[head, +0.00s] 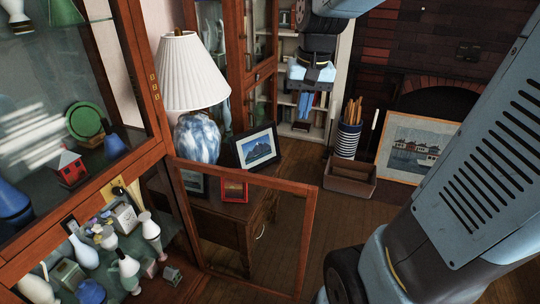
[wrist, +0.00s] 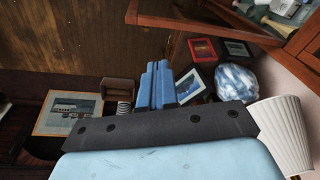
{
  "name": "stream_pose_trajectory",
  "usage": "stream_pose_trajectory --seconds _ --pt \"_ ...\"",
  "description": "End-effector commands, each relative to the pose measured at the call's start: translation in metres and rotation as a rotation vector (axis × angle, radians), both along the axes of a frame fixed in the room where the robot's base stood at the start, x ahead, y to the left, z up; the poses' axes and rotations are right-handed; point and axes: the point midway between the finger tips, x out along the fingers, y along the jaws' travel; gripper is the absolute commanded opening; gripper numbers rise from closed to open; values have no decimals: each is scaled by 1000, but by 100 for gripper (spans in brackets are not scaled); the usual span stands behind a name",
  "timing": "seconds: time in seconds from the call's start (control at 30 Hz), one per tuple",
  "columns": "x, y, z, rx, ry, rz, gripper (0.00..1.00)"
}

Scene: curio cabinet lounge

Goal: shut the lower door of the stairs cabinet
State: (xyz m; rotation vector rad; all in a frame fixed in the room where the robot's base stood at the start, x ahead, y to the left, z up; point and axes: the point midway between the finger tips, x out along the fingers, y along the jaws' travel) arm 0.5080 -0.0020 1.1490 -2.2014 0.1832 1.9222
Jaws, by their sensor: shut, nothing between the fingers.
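A wooden cabinet (head: 145,160) with glass panes fills the left of the head view. Its lower door (head: 309,240), a wooden frame around a clear pane, stands wide open, swung out to the right over the floor. The door frame also shows in the wrist view (wrist: 205,29) at the top. My gripper (head: 306,103) is beyond the door, higher in the picture, pointing down and apart from it. Its two blue fingers show together in the wrist view (wrist: 158,85), shut and empty.
Vases and small ornaments (head: 120,250) fill the open lower compartment. Behind the door, a desk (head: 225,225) holds a lamp (head: 196,140) and framed pictures (head: 257,147). A wooden box (head: 350,180), a striped pencil pot (head: 348,140) and a leaning painting (head: 418,145) are farther right.

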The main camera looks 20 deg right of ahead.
Motion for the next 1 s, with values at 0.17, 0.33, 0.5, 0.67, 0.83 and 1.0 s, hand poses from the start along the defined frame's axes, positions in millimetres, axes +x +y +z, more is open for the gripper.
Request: stream_pose_trajectory --seconds 0.17,0.33,0.5,0.67,0.83,1.0 --pt "38 -4 -22 32 110 -66 0" --pt "70 -10 -48 61 212 -131 0" --pt "101 -15 -79 87 315 -197 0" --pt "125 -20 -110 109 403 -253 0" --pt "141 -24 -134 123 468 -294 0" --pt "147 -26 -145 130 495 -312 0"
